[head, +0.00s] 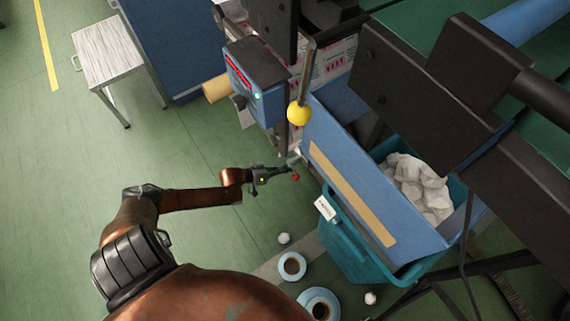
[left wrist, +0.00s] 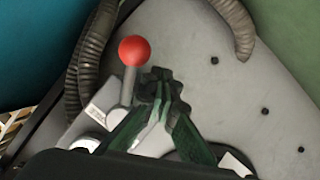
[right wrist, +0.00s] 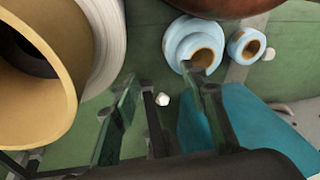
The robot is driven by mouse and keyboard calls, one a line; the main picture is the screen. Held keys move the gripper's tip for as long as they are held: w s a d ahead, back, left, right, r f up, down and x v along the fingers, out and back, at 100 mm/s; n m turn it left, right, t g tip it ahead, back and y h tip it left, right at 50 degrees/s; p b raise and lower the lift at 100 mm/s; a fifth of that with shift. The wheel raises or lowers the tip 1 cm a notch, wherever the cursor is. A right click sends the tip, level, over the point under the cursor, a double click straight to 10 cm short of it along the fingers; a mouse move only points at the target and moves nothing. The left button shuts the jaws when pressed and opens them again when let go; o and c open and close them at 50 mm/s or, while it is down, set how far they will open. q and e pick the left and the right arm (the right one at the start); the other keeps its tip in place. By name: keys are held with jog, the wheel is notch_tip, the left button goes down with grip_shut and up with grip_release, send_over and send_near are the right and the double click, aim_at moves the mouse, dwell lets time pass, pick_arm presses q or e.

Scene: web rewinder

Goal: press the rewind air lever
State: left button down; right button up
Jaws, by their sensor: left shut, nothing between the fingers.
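The rewind air lever has a red ball knob (left wrist: 134,50) on a short grey stem, standing up from a grey panel in the left wrist view. The red knob (head: 295,178) is small in the head view, at the end of my left gripper (head: 284,171). In the left wrist view my left gripper (left wrist: 160,88) is shut and empty. Its tips are just right of the lever's stem and below the knob; I cannot tell whether they touch it. My right gripper (right wrist: 163,85) is open and empty; it is not clearly visible in the head view.
A second lever with a yellow ball (head: 299,113) hangs above. A teal bin (head: 345,246) holding crumpled white material stands to the right. Blue-rimmed rolls (head: 292,266) and white scraps lie on the floor. Dark ribbed hoses (left wrist: 92,60) flank the panel.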

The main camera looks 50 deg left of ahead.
pick_arm(q)
jog(key=s+a+r+p, duration=0.1)
jog(key=s+a+p, duration=0.1)
jog(key=s+a, duration=0.5)
jog(key=shift+s+a+r, duration=0.15)
jog(key=shift+a+r, duration=0.05)
jog(key=shift+a, duration=0.55)
pick_arm(e)
jog(key=shift+g+h, duration=0.3)
jog(key=shift+g, duration=0.4)
jog(key=shift+s+d+r, duration=0.55)
jog(key=shift+s+r, duration=0.15)
jog(key=shift+r, duration=0.1)
jog(key=shift+s+d+r, duration=0.5)
jog(key=shift+s+r, duration=0.15)
jog(key=shift+r, duration=0.15)
